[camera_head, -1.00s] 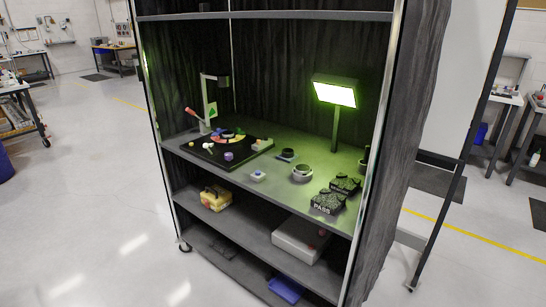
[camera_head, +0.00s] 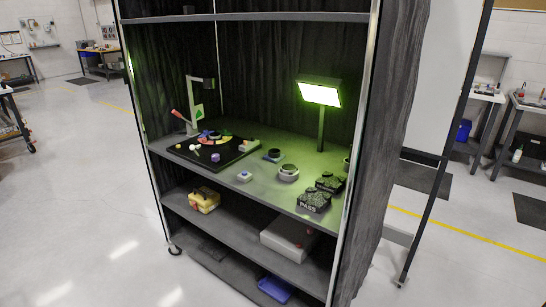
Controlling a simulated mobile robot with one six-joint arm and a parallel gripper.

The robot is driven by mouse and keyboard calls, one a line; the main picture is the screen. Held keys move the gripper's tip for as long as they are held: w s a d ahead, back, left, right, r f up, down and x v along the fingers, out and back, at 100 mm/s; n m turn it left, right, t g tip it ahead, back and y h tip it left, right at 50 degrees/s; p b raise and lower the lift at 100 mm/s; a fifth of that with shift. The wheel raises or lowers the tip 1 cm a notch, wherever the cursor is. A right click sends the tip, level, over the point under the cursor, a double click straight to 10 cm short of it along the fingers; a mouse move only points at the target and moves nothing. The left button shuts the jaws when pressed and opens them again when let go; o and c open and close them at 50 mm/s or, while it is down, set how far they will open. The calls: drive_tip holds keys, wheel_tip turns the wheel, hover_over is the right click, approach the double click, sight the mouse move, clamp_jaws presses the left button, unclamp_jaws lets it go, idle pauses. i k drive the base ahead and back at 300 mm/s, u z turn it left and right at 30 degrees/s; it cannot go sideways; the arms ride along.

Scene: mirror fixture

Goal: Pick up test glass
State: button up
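I cannot pick out a test glass for certain at this size. A small round light-rimmed piece (camera_head: 288,173) stands on the cabinet's middle shelf (camera_head: 262,187), right of centre. A smaller dark round piece (camera_head: 272,155) lies behind it to the left. A small white block with a blue top (camera_head: 244,175) sits nearer the shelf's front edge. Two dark boxes stand at the right, the front one (camera_head: 314,201) marked "PASS" and the other (camera_head: 330,182) behind it. My gripper is not in view.
A lit lamp (camera_head: 318,95) stands at the shelf's back right. A black board (camera_head: 190,153) with coloured parts and an upright stand (camera_head: 194,105) are at left. Below are a yellow box (camera_head: 204,200), a grey case (camera_head: 290,238) and a blue bin (camera_head: 275,289). Open floor (camera_head: 90,220) lies left.

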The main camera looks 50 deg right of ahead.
sight(273, 152)
drive_tip(key=z, duration=0.05)
drive_tip(key=i, duration=1)
drive_tip(key=u, duration=0.05)
